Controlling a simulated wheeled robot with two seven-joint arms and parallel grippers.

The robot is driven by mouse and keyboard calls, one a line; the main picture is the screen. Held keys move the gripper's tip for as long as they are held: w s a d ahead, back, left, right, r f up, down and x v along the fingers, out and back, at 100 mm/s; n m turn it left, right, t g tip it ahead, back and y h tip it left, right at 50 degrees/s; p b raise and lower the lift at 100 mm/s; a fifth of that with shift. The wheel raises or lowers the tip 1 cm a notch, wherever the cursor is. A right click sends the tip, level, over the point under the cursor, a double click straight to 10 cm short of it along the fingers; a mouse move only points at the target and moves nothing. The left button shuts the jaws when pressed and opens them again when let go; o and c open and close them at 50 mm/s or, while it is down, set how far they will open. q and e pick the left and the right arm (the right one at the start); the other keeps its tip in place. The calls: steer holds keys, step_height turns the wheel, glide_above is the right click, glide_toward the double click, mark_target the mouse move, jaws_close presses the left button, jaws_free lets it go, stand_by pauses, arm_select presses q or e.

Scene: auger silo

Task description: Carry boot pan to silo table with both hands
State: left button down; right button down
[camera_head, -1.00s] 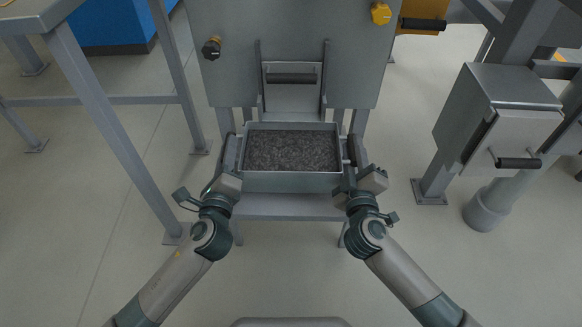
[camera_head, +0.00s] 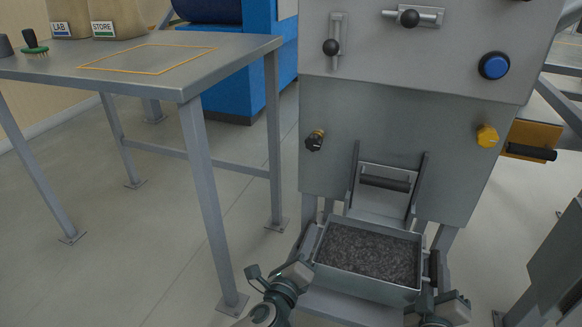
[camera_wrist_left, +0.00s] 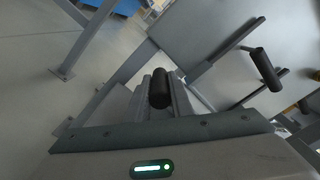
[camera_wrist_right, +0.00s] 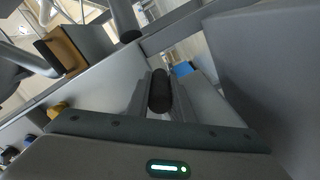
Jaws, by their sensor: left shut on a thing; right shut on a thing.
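The boot pan (camera_head: 366,286) is a grey metal box filled with dark granular material, low in front of the silo in the head view. My left gripper (camera_head: 302,266) is at the pan's left side, shut on its handle. The black handle shows between the jaws in the left wrist view (camera_wrist_left: 159,88). My right gripper (camera_head: 436,285) is at the pan's right side, shut on the other black handle (camera_wrist_right: 160,92). The pan looks about level; a gap beneath it cannot be made out. The silo table (camera_head: 235,52) stands at upper left with an orange outlined rectangle on top.
The grey silo cabinet (camera_head: 400,130) with knobs and a raised gate (camera_head: 384,190) stands behind the pan. Table legs (camera_head: 212,200) stand left of the pan. The floor between them is clear.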

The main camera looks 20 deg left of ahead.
steer(key=shift+r, duration=0.3)
